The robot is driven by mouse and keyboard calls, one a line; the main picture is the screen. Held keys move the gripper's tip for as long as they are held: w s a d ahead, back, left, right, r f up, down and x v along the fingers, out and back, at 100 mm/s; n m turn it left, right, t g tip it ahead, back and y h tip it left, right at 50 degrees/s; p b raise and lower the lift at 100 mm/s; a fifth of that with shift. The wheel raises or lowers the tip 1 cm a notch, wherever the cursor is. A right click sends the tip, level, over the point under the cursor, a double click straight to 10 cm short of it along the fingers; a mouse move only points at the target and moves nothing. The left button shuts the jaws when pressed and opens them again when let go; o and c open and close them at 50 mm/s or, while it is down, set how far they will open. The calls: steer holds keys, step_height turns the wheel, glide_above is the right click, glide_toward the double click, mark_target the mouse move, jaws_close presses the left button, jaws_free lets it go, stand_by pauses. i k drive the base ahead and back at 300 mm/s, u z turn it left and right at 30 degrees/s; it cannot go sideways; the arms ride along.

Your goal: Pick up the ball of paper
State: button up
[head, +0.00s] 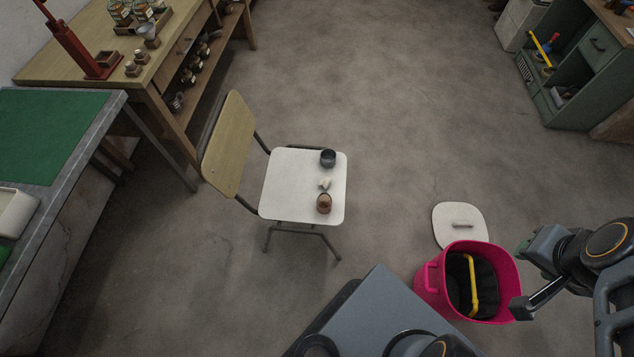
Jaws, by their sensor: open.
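A small crumpled white thing (325,184), likely the ball of paper, lies on the white seat of a chair (282,198). It sits between a dark round cup (328,158) and a brown rounded object (324,204), close to both. My gripper (521,278) is at the far right, beside a pink bucket, well away from the chair. Its two fingers are spread and I see nothing between them.
The pink bucket (431,297) holds a yellow hooked object (473,282). A pale lid (447,218) lies on the floor behind it. A wooden bench (60,64) and a green-topped table (45,130) stand left.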

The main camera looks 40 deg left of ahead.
mark_target(326, 182)
steer(key=u, duration=1.25)
steer(key=k, duration=0.15)
steer(key=u, duration=0.7)
steer(key=i, duration=0.3)
steer(key=u, duration=0.1)
steer(key=k, duration=0.5)
steer(key=u, duration=1.25)
steer(key=i, duration=0.85)
steer(key=z, duration=0.7)
